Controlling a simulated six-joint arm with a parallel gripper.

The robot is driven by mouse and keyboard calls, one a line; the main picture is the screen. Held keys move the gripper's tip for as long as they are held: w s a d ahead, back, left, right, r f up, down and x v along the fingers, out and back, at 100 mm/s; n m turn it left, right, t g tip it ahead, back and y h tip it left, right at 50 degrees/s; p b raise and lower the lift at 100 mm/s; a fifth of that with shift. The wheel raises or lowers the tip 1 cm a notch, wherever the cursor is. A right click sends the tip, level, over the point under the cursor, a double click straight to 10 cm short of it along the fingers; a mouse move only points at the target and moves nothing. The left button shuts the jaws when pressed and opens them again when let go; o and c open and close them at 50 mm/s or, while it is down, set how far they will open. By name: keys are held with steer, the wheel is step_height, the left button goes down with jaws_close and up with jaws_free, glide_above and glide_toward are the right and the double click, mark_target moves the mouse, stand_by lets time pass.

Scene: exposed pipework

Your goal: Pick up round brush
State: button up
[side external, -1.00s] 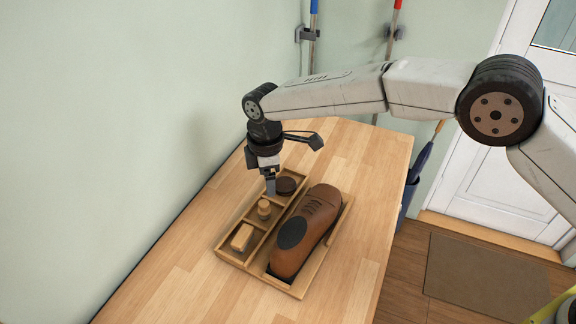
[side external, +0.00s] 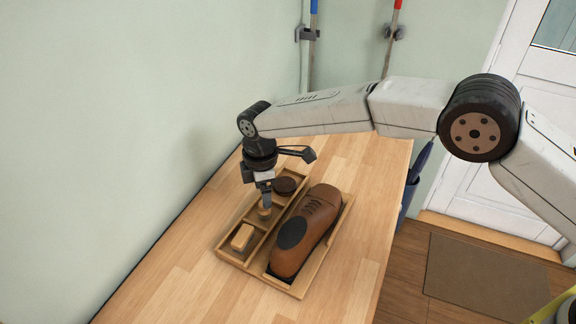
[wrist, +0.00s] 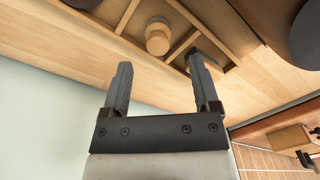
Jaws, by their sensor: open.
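The round brush (side external: 264,213) is a small wooden piece standing in the middle compartment of a wooden tray (side external: 232,262). In the side view it is partly hidden by my gripper (side external: 266,205), which points down just over it. In the wrist view the round brush (wrist: 158,38) shows a round pale top on a wider round base. It lies just beyond my open, empty fingers (wrist: 159,63), in line with the gap between them. I see no contact with it.
A dark round tin (side external: 285,186) sits in the far compartment, a pale block (side external: 242,237) in the near one. A brown shoe (side external: 312,222) with a black patch lies in the tray's right part. The wall is close on the left; the tabletop (side external: 345,285) is clear right of the tray.

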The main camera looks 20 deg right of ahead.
mark_target(264, 214)
steer(key=shift+w+f, duration=0.15)
steer(key=shift+f, duration=2.2)
jaws_close()
steer(key=shift+r, duration=0.1)
